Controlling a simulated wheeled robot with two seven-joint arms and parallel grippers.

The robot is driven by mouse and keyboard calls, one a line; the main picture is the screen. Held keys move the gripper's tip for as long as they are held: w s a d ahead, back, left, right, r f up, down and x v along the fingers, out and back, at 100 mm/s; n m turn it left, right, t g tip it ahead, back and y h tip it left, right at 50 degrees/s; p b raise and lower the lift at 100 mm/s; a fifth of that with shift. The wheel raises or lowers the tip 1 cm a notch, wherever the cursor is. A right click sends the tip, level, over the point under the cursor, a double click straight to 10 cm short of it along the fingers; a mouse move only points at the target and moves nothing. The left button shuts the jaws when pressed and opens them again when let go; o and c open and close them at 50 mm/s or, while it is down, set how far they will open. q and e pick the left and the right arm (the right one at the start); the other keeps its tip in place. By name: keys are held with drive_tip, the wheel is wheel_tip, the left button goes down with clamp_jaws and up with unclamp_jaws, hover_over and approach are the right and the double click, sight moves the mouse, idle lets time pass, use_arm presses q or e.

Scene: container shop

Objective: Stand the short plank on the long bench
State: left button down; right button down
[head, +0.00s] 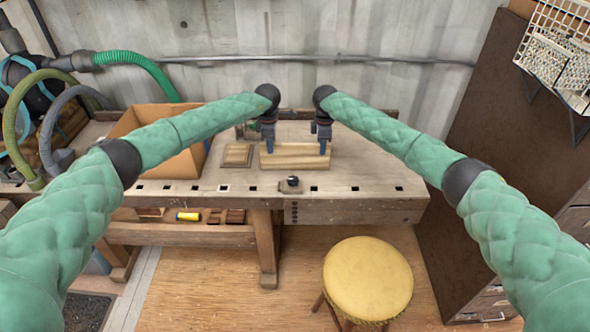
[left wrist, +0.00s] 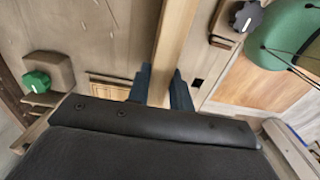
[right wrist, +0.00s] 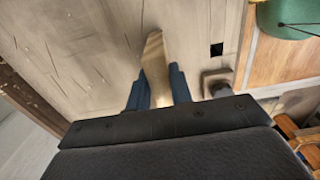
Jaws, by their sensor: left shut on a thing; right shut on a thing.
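A pale wooden plank (head: 295,162) is over the long bench (head: 380,170), at the middle of its top. My left gripper (head: 268,146) is shut on the plank near its left end. My right gripper (head: 324,146) is shut on it near its right end. In the left wrist view the plank (left wrist: 176,40) runs up as a narrow strip between the blue fingers. In the right wrist view its end (right wrist: 155,58) juts out past the fingers. I cannot tell whether its underside touches the bench.
A smaller flat wooden piece (head: 237,155) lies on the bench just left of the plank. A dark knob (head: 292,182) sits at the bench's front edge. An open cardboard box (head: 185,165) stands at the left. The bench's right part is clear. A yellow stool (head: 368,280) stands in front.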

use_arm(q)
drive_tip(key=shift+d+f, duration=0.1)
drive_tip(key=shift+f, duration=0.15)
use_arm(e)
drive_tip(key=shift+f, duration=0.2)
use_arm(q)
drive_tip(key=c, duration=1.3)
unclamp_jaws()
use_arm(e)
drive_tip(key=c, duration=1.3)
unclamp_jaws()
use_arm(q)
drive_tip(key=shift+o, duration=0.2)
use_arm(e)
drive_tip(key=shift+o, duration=0.2)
drive_tip(key=shift+r, duration=0.55)
use_arm(q)
wheel_tip(320, 180, up, 12)
use_arm(e)
wheel_tip(320, 180, up, 11)
drive_tip(key=shift+f, duration=0.15)
